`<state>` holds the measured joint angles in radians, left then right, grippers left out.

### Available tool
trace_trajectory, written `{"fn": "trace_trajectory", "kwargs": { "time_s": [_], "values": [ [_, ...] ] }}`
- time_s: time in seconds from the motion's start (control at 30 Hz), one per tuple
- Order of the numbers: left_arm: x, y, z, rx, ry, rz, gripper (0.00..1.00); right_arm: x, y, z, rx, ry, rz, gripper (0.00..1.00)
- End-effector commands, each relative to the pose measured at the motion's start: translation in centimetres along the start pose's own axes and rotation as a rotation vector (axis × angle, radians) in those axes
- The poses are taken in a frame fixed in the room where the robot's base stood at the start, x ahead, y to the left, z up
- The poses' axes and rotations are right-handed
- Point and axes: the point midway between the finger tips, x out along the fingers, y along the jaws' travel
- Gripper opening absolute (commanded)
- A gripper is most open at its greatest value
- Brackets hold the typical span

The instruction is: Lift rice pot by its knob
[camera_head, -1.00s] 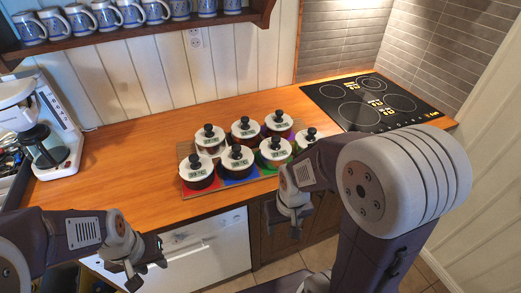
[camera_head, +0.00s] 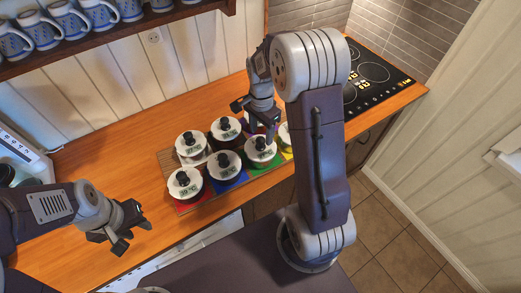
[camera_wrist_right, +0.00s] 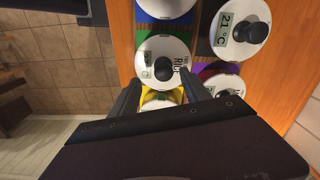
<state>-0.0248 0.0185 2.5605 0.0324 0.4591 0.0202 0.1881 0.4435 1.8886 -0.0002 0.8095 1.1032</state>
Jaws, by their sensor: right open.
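The rice pot (camera_head: 260,151) has a white lid with a black knob and a small display, and stands on a green patch of the mat. In the right wrist view its lid (camera_wrist_right: 150,47) shows part of the word "RICE" beside the knob. My right gripper (camera_head: 257,118) is open and empty above the pots, close to the rice pot. In the wrist view its fingers (camera_wrist_right: 160,95) reach toward the rice pot's lid, apart from the knob, over a yellow patch with another pot. My left gripper (camera_head: 130,237) looks open and empty, off the counter's front edge.
Several similar lidded pots, such as one at the front left (camera_head: 184,183), stand close around on the coloured mat (camera_head: 168,160). The black cooktop (camera_head: 368,78) is to the right. A mug shelf (camera_head: 100,38) hangs at the back. The counter (camera_head: 110,150) left of the mat is clear.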

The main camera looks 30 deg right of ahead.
Motion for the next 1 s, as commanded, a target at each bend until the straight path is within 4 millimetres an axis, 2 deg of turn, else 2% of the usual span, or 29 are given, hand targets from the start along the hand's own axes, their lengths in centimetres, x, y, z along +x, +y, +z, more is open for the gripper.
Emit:
{"fn": "trace_trajectory", "kwargs": {
  "time_s": [0.07, 0.2, 0.3, 0.57, 0.77, 0.8, 1.0],
  "values": [
    [-0.3, 0.0, -0.1, 0.0, 0.0, 0.0, 0.36, 0.5, 0.0, 0.0, -0.001, -0.002, 0.003, 0.55],
    [-1.2, 0.0, -0.1, 0.0, 0.0, 0.0, 0.36, 3.0, -0.1, 0.1, -0.001, -0.004, 0.007, 0.55],
    [-1.2, 0.0, -0.1, 0.0, 0.0, 0.0, 0.36, 4.6, -0.2, 0.0, -0.001, -0.002, 0.004, 0.55],
    [-1.1, 0.0, -0.1, 0.0, 0.0, 0.0, 0.36, 5.2, -0.3, 0.0, -0.002, 0.0, 0.0, 0.55],
    [-1.1, 0.0, -0.1, 0.0, 0.0, 0.0, 0.36, 5.2, -0.3, 0.0, -0.002, 0.0, 0.0, 0.02],
    [-1.1, 0.0, -0.1, 0.0, 0.0, 0.0, 0.36, 5.2, -0.3, 0.0, -0.002, 0.0, 0.0, 0.0],
    [-1.1, 0.0, -0.1, 0.0, 0.0, 0.0, 0.36, 5.1, -0.3, -0.1, -0.002, 0.001, -0.002, 0.0]
  ]
}}
